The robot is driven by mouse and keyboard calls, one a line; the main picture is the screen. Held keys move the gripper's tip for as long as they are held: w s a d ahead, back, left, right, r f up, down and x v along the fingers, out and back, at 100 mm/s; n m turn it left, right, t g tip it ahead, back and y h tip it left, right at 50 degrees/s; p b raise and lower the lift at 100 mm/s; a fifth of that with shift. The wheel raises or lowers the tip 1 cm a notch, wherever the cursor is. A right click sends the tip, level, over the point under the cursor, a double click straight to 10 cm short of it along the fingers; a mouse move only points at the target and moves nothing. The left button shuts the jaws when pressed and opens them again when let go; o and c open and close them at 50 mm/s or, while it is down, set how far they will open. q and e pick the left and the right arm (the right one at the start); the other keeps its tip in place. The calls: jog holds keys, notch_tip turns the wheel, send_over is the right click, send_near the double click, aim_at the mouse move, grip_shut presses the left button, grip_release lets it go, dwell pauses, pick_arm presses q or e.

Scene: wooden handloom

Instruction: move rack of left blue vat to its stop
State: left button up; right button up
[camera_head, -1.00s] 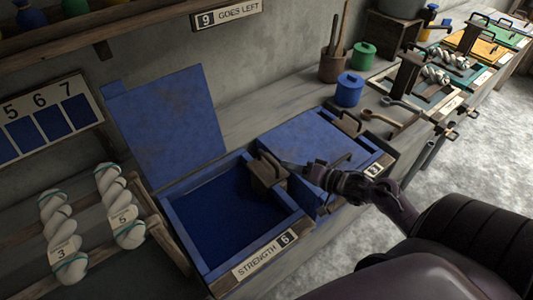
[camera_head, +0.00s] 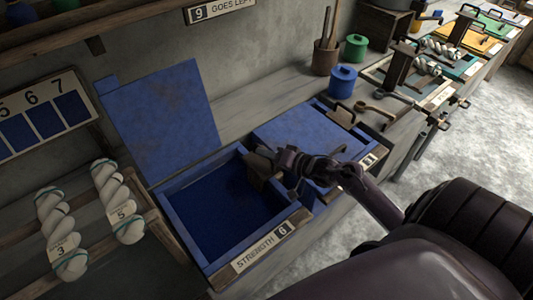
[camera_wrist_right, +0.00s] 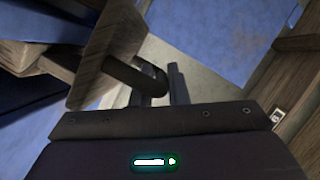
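The left blue vat (camera_head: 186,252) stands open, with dark blue liquid in it and a label reading STRENGTH 6. Its blue lid (camera_head: 165,120) is raised behind it. The wooden rack (camera_head: 258,165) sits at the vat's right side. My right gripper (camera_head: 281,160) is at the rack, coming from the right. In the right wrist view, the rack's wood (camera_wrist_right: 105,50) and dark handle (camera_wrist_right: 135,75) lie at the fingers (camera_wrist_right: 160,92). The fingers stand apart with the handle's end between them; whether they press on it I cannot tell. My left gripper is not in view.
White yarn skeins (camera_head: 118,203) hang on wooden rails at left. A blue pot (camera_head: 342,82), a green pot (camera_head: 355,47) and wooden tools stand behind.

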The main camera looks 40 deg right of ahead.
aim_at(267, 163)
grip_shut()
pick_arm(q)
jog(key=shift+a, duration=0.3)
